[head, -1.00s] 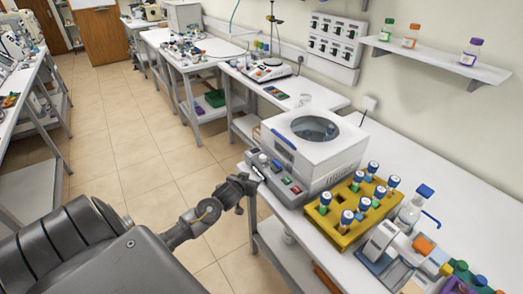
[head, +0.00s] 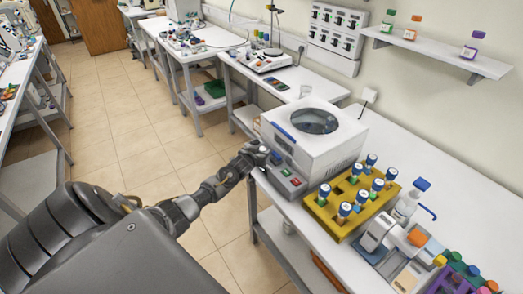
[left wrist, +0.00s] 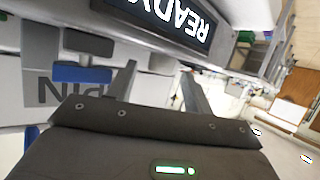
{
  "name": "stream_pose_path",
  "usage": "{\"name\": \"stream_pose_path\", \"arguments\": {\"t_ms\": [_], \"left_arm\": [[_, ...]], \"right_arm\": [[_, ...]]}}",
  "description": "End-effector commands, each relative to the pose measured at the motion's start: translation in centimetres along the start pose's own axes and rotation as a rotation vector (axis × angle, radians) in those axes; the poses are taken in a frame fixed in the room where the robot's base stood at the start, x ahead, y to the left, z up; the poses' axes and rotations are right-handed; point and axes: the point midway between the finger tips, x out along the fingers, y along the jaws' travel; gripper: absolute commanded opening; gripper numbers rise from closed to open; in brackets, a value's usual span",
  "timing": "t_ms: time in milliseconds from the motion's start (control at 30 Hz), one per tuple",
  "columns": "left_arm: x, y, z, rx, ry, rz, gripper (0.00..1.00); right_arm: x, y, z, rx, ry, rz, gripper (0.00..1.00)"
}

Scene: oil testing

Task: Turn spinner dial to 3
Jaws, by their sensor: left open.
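The spinner (head: 312,138) is a white box with a round dark window in its lid, on the right-hand bench. Its sloped front panel (head: 284,171) carries green and red buttons. My left gripper (head: 262,149) is at the far-left end of this panel and covers part of it, so the dial cannot be made out in the head view. In the left wrist view the open left gripper (left wrist: 160,82) faces the panel, beside an upside-down "READY" display (left wrist: 175,22) and part of a "SPIN" label (left wrist: 62,92). A pale shape shows between the fingers; whether they touch it is unclear.
A yellow rack (head: 335,216) with several blue-capped tubes stands right of the spinner. A small white device (head: 378,232) and a bottle (head: 405,208) stand beyond it. A shelf (head: 440,50) with bottles hangs on the wall. The tiled floor (head: 130,150) at left is open.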

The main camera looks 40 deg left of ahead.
Motion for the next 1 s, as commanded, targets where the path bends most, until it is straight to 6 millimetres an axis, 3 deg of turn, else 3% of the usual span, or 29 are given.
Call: {"name": "stream_pose_path", "arguments": {"t_ms": [200, 567, 900, 1000], "left_arm": [[1.5, 0.0, 0.0, 0.000, 0.000, 0.000, 0.51], [1.7, 0.0, 0.1, 0.001, 0.000, 0.000, 0.50], [1.7, 0.0, 0.1, 0.001, -0.001, 0.001, 0.07], [1.7, 0.0, 0.1, 0.002, -0.001, 0.003, 0.07]], "right_arm": [[-0.1, 0.0, 0.1, 0.000, -0.001, 0.000, 0.36], [-0.1, 0.0, 0.1, 0.000, -0.001, 0.000, 0.36], [-0.1, 0.0, 0.1, 0.000, -0.002, 0.000, 0.36], [0.0, 0.0, 0.1, 0.000, -0.002, 0.000, 0.36]]}}
